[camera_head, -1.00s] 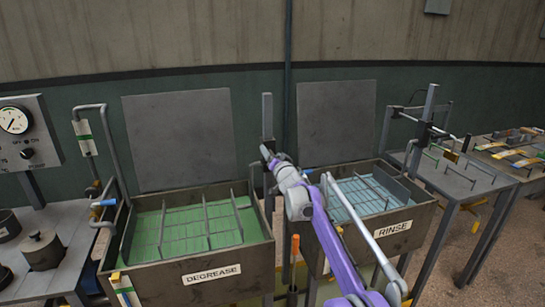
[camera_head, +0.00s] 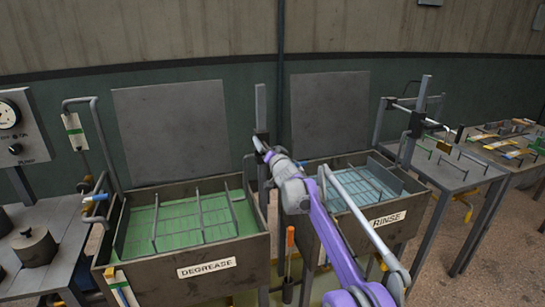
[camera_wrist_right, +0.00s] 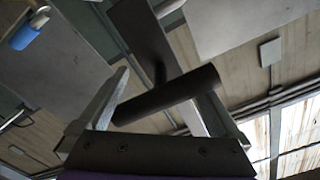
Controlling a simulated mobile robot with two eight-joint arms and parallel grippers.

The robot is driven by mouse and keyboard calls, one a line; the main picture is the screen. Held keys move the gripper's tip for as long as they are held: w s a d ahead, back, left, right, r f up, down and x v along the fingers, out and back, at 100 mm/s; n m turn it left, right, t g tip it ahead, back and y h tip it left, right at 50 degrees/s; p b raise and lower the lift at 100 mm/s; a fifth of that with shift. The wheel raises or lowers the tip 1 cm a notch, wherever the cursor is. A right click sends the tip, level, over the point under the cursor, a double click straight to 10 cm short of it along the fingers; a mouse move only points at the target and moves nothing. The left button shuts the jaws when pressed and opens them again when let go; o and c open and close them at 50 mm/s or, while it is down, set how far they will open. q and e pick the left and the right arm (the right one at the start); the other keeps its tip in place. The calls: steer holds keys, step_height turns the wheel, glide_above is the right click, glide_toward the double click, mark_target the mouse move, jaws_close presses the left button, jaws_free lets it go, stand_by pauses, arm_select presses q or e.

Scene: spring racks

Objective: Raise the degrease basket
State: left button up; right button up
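The degrease basket (camera_head: 201,217) is a grey wire rack with upright bars. It sits low in the green liquid of the tank labelled DEGREASE (camera_head: 207,268). A grey post (camera_head: 261,104) stands at the tank's right back corner. My right gripper (camera_head: 259,146) is at this post, and its fingers are hard to make out there. In the right wrist view, a dark T-shaped handle (camera_wrist_right: 170,96) lies across the space between the two fingers. The fingers (camera_wrist_right: 165,100) are well apart, and I see no clear grip on the bar. My left gripper is out of view.
The tank labelled RINSE (camera_head: 386,219), with blue liquid and another rack, stands to the right, partly behind my right arm. Pipes with a blue-handled valve (camera_head: 95,197) are at the left. A metal table (camera_head: 447,170) stands further right.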

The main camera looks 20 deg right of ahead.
steer(key=s+b, duration=0.2)
steer(key=s, duration=0.7)
steer(key=shift+s+d, duration=0.15)
steer(key=shift+s, duration=0.05)
steer(key=s+f+g+h+p, duration=0.1)
steer(key=s+f+g+h, duration=0.1)
steer(key=s, duration=0.7)
steer(key=s+f+g+h+p, duration=0.1)
steer(key=s+f+g, duration=0.2)
steer(key=s, duration=0.6)
steer(key=s+a+f+n+g, duration=0.2)
steer(key=s+f, duration=0.4)
steer(key=s, duration=0.4)
steer(key=s+a+f+n+g+y+p, duration=0.1)
steer(key=s+a+f+n+g, duration=0.1)
steer(key=s+f, duration=0.4)
steer(key=s+a+f+n+g+y, duration=0.1)
steer(key=s+f, duration=0.5)
steer(key=s, duration=1)
steer(key=a+n+g, duration=0.1)
steer(key=g, duration=0.1)
steer(key=shift+g+p, duration=0.3)
steer(key=shift+p, duration=0.1)
